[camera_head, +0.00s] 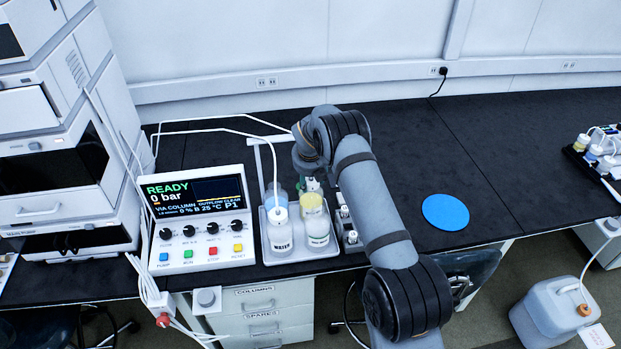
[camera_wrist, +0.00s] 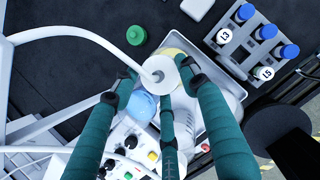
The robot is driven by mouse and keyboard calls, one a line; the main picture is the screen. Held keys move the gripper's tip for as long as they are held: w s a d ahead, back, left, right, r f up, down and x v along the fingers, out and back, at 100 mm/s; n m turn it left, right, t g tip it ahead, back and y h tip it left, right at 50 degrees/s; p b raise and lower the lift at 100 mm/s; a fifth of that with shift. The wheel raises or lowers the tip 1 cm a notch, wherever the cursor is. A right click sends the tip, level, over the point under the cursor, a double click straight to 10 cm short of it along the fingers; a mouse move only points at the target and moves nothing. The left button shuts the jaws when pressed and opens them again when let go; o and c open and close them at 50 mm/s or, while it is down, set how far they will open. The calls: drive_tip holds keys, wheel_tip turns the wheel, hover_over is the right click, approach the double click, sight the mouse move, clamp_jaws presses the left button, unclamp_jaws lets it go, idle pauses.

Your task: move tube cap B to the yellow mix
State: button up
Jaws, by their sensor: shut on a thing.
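In the wrist view, my gripper (camera_wrist: 160,84) has its teal fingers closed around a round white tube cap (camera_wrist: 158,69), with a white tube running into it from the left. A yellow rim (camera_wrist: 172,52) shows just behind the cap; whether they touch is unclear. In the head view, my gripper (camera_head: 311,185) is mostly hidden by my arm, above the back of the bottle tray. A bottle labelled WATER (camera_head: 279,239) stands at front left under a white cap with a tube.
A green cap (camera_wrist: 136,35) lies on the dark bench. A pale blue bottle (camera_wrist: 141,105) stands beside the held cap. A rack with blue-capped vials (camera_wrist: 236,38) is to the right. The control unit (camera_head: 200,220) stands left of the tray. A blue disc (camera_head: 446,212) lies on open bench.

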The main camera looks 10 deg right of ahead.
drive_tip(key=o, duration=1.2)
drive_tip(key=shift+o, duration=0.8)
drive_tip(key=shift+o, duration=1.4)
drive_tip(key=shift+r+p, duration=2.9)
drive_tip(key=shift+r, duration=0.6)
drive_tip(key=shift+f, duration=0.2)
